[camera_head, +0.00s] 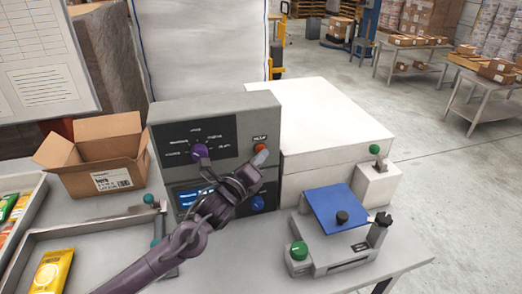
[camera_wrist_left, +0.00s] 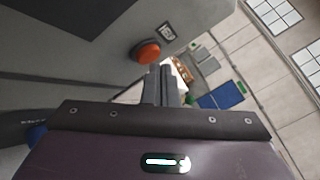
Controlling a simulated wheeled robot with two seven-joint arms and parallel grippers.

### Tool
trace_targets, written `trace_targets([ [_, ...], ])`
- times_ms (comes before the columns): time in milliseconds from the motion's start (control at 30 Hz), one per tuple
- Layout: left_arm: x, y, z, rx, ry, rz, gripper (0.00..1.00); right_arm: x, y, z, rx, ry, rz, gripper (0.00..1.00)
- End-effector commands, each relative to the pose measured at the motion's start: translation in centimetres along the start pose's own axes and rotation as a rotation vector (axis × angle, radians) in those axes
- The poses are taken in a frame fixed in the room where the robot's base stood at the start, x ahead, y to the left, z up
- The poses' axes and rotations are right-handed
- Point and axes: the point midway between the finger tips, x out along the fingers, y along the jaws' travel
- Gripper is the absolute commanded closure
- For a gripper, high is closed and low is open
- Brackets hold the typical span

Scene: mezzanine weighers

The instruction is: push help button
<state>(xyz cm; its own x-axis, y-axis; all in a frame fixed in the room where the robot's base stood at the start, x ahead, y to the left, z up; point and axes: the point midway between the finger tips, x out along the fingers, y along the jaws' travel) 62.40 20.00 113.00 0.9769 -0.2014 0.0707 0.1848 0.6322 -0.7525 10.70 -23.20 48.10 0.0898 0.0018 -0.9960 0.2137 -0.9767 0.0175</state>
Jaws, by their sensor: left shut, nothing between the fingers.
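The orange-red button (camera_head: 260,139) is on the right side of the grey control box's (camera_head: 262,103) front, under a small label too small to read surely. It also shows in the left wrist view as a round orange button (camera_wrist_left: 146,51) on a grey face, with a small label beside it. In the left wrist view the closed fingers (camera_wrist_left: 161,80) point just right of and below the button; contact cannot be told. My right gripper is not in view.
A purple knob (camera_head: 200,150), a lit screen (camera_head: 186,197) and a blue knob (camera_head: 257,204) share the box's front. A scale with a blue plate (camera_head: 330,203) and green button (camera_head: 298,250) stands right. A cardboard box (camera_head: 106,181) and metal trays (camera_head: 95,228) are left.

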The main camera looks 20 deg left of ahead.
Motion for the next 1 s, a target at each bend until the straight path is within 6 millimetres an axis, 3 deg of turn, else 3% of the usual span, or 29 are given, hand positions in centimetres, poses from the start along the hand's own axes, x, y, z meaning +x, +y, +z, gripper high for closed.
trace_targets([
  [1000, 0.63, 0.44, 0.50, 0.000, 0.000, 0.000, 1.00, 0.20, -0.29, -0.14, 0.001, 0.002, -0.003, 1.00],
])
